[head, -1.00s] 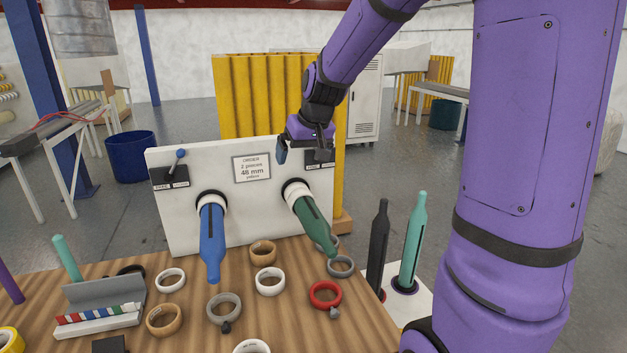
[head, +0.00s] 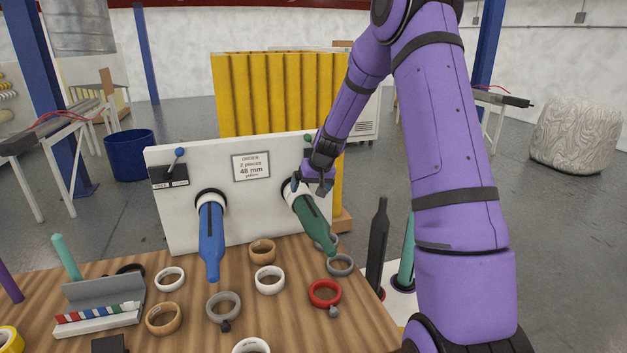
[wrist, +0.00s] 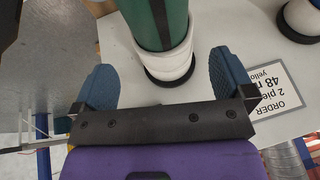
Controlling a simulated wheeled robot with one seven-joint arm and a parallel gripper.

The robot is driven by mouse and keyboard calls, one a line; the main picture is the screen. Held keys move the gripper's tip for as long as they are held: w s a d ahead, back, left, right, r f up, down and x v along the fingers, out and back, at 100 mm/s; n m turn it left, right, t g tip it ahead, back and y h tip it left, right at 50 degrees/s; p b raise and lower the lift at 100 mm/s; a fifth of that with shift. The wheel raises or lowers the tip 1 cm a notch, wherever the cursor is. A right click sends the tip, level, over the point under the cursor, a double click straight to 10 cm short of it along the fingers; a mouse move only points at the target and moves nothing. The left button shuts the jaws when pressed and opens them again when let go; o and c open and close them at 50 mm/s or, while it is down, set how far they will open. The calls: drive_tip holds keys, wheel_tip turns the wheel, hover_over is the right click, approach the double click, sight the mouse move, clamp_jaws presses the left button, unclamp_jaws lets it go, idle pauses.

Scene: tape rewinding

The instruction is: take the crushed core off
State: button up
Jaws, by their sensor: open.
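A white core (wrist: 172,66) sits around the base of the green mandrel (head: 314,222), against the white panel (head: 245,215). In the head view my gripper mostly hides this core. I cannot tell from these frames how far it is crushed. My gripper (head: 311,187) is at the panel end of the green mandrel. In the wrist view my gripper (wrist: 163,82) is open, with one blue finger on each side of the core and a visible gap on both sides. The blue mandrel (head: 210,240) also has a white core (head: 210,198) at its base.
An order card (head: 251,167) and a blue-knobbed lever (head: 179,155) are on the panel. Several loose rings, including a red ring (head: 324,283), lie on the wooden table (head: 285,325). A black mandrel (head: 377,245) and a teal mandrel (head: 406,255) stand at right.

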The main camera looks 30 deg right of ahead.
sight(306, 196)
drive_tip(key=x, duration=0.7)
drive_tip(key=c, duration=0.6)
drive_tip(key=shift+r, duration=0.2)
